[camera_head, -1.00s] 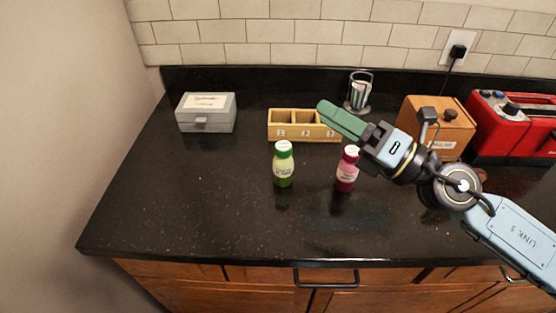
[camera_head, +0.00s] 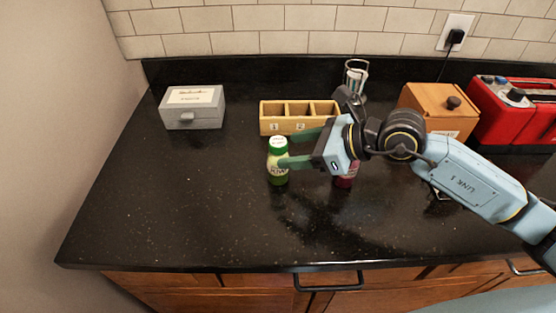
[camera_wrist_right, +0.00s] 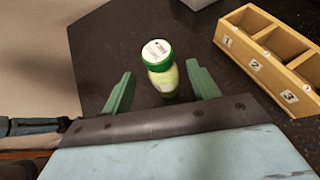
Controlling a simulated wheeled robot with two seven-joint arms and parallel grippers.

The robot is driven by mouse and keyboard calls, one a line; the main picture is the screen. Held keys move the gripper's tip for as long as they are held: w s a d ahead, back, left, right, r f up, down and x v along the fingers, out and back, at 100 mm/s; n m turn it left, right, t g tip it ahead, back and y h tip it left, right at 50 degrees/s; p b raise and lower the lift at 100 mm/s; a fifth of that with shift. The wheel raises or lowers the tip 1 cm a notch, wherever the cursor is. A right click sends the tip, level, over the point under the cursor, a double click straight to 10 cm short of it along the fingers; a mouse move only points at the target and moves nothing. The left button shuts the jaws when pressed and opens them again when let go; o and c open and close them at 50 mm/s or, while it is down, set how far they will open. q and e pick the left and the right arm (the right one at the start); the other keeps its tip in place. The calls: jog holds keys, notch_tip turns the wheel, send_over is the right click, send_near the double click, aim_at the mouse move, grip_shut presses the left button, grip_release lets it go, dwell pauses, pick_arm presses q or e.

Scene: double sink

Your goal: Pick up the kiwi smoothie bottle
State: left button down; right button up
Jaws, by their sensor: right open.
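The kiwi smoothie bottle (camera_head: 277,163), light green with a green cap, stands upright on the black counter. My right gripper (camera_head: 290,149) is open, with its green fingers pointing left toward the bottle in the head view. In the right wrist view the bottle (camera_wrist_right: 160,72) appears between the two spread fingers (camera_wrist_right: 160,92), with gaps on both sides. A dark pink bottle (camera_head: 347,176) stands to the right, mostly hidden behind my right gripper. My left gripper is not in view.
A wooden box with numbered compartments (camera_head: 272,128) stands just behind the bottle. A grey box (camera_head: 193,107) is at the back left. A wooden box with a knob (camera_head: 425,100) and a red toaster (camera_head: 508,125) are at the right. The counter's front left is clear.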

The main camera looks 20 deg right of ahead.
aim_at(271, 147)
jog(key=w+a, duration=0.1)
jog(key=w+a+f, duration=0.1)
jog(key=w+a, duration=0.1)
jog(key=a, duration=0.1)
jog(key=shift+w+a+f+p, duration=0.1)
jog(key=shift+w+f+p, duration=0.15)
jog(key=shift+p, duration=0.05)
jog(key=shift+w+a+f, duration=0.1)
jog(key=shift+a+f, duration=0.05)
jog(key=shift+a, duration=0.05)
jog(key=shift+c, duration=0.3)
jog(key=c, duration=1.1)
